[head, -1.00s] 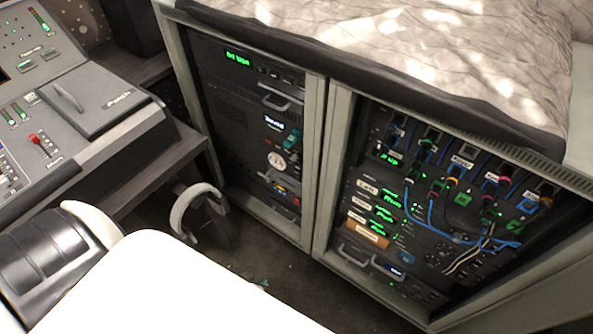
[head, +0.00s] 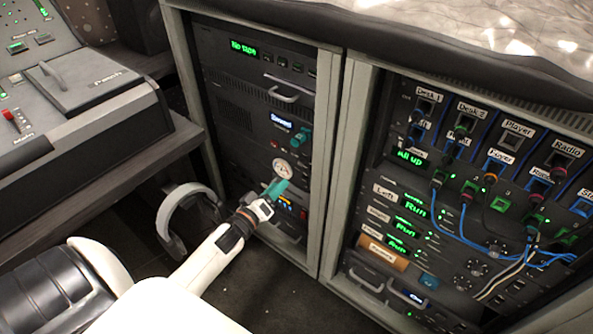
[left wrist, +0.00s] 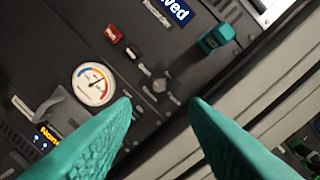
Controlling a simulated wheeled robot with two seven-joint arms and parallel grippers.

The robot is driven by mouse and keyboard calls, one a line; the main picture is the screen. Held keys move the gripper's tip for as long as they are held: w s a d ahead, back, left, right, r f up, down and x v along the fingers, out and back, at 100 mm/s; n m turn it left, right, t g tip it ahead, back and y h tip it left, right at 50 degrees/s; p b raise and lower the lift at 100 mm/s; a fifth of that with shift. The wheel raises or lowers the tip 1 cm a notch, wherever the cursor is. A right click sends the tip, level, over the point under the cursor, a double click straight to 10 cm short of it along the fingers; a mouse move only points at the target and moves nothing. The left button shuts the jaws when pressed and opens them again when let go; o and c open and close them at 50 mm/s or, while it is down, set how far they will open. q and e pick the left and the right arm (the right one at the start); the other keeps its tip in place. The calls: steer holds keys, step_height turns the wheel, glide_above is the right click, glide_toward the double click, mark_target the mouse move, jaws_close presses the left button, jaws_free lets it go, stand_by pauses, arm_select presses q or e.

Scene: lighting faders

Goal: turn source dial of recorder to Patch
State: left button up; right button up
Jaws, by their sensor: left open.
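My left gripper (head: 276,188) is in front of the left rack, just below the round white gauge (head: 282,169). In the left wrist view its two teal fingers (left wrist: 160,101) are apart with nothing between them. A small grey knob (left wrist: 159,86) on the dark panel shows just past the fingertips. A teal knob (left wrist: 215,39) beside a blue-lit display (left wrist: 172,10) is up and to the right; this knob also shows in the head view (head: 300,138). I cannot read which control is the source dial, nor a Patch mark on the rack. My right gripper is not in view.
The left rack's top unit shows a green "No tape" display (head: 243,47) above a handle (head: 283,95). A frame post (head: 345,165) separates it from the right rack with patch cables (head: 470,235). The desk (head: 75,110) and headphones (head: 180,210) are at left.

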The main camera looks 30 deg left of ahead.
mark_target(300, 163)
arm_select(q)
steer(key=w+b, duration=0.1)
steer(key=w, duration=0.6)
steer(key=shift+f, duration=0.1)
steer(key=shift+w+b, duration=0.5)
steer(key=shift+w, duration=1.15)
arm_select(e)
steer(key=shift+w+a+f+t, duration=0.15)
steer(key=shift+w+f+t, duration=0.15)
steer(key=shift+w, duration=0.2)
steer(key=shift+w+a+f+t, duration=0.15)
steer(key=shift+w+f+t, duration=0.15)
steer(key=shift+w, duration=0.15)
arm_select(q)
jaws_close()
